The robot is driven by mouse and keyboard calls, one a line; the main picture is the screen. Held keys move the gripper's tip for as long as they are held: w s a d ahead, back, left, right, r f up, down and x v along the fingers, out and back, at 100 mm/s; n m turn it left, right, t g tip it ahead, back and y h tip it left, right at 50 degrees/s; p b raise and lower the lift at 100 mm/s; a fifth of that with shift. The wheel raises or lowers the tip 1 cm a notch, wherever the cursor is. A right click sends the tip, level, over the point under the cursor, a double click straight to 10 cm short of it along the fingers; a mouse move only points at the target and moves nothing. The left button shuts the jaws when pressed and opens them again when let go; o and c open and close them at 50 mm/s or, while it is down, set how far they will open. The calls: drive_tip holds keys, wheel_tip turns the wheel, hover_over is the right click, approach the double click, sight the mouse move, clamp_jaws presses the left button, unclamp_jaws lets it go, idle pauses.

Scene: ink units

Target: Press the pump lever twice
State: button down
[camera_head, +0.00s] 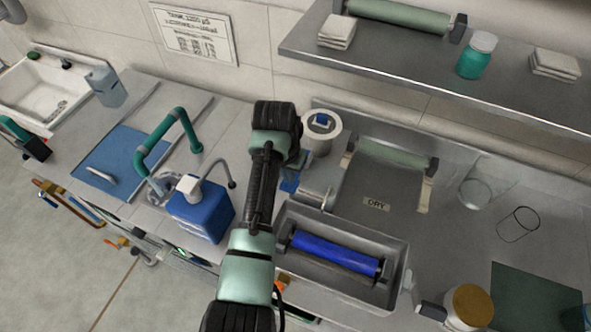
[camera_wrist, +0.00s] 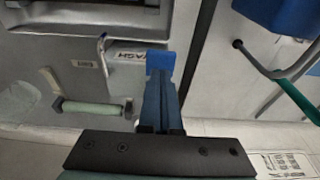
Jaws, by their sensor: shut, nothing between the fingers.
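A grey unit (camera_head: 317,193) labelled WASH stands beside the roller tray, with a thin bent metal spout or handle (camera_head: 328,199) on it. A blue pad (camera_head: 290,185) at its left side looks like the pump lever's end. In the wrist view the blue pad (camera_wrist: 160,61) shows at the far end of my gripper (camera_wrist: 161,80). My gripper's dark blue fingers are together with nothing between them. They overlap the pad in the picture; I cannot tell whether they touch it. My arm hides part of the area in the head view.
A blue canister (camera_head: 200,215) with a white top and curved hose stands left of my arm. A grey tray (camera_head: 395,290) holds a blue roller (camera_head: 335,254). A teal pipe (camera_head: 165,135) is at left. A shelf (camera_head: 400,68) hangs above.

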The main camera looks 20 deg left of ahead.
sight(289, 185)
drive_tip(key=shift+f+b, duration=1.05)
drive_tip(key=shift+f, duration=0.8)
drive_tip(key=shift+r, duration=0.1)
wheel_tip(289, 185, up, 4)
drive_tip(key=p, duration=0.4)
